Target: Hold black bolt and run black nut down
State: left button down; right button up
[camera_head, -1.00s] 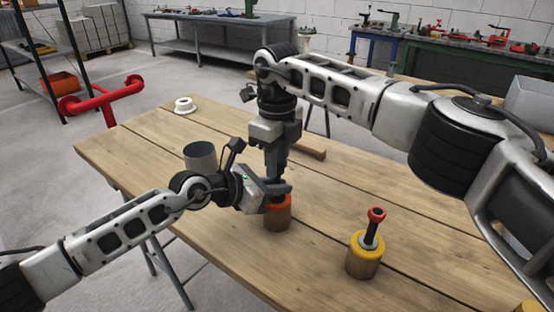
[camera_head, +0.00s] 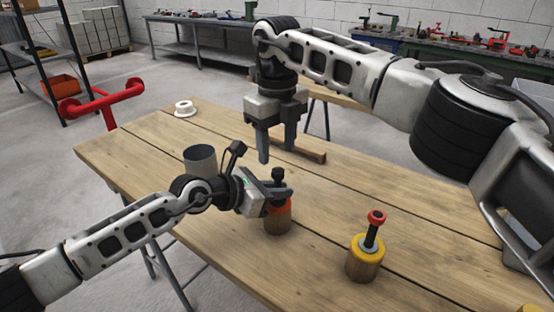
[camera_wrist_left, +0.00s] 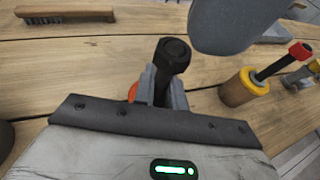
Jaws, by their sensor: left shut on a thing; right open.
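The black bolt (camera_wrist_left: 161,88) stands upright in a wooden block with an orange top (camera_head: 278,218). The black nut (camera_wrist_left: 174,52) shows at the bolt's upper end; in the head view it is a small dark piece (camera_head: 278,174) above my left gripper. My left gripper (camera_head: 277,190) is shut on the bolt from the side, just above the orange top; its fingers also flank the bolt in the left wrist view (camera_wrist_left: 163,90). My right gripper (camera_head: 277,154) points down, open and empty, above and slightly behind the nut. How far the nut is threaded cannot be told.
A wooden block with a yellow top (camera_head: 364,262) holds another dark bolt with a red nut (camera_head: 376,216), to the right. A grey cup (camera_head: 200,157) and white roll (camera_head: 185,108) stand left. A wooden-backed brush (camera_wrist_left: 65,15) lies behind. The table front is mostly clear.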

pick_arm(q)
jog(key=shift+a, duration=0.15)
jog(key=shift+w, duration=0.1)
pick_arm(e)
notch_tip(320, 180, up, 8)
jog(key=shift+f, duration=0.25)
jog(key=shift+s, duration=0.1)
pick_arm(q)
jog(key=c, duration=1.4)
grip_release()
jog(key=shift+o, duration=0.2)
jog(key=b+v, duration=0.1)
jog(key=v, duration=1.5)
pick_arm(e)
jog(key=shift+f, duration=0.8)
pick_arm(q)
jog(key=shift+f, duration=0.15)
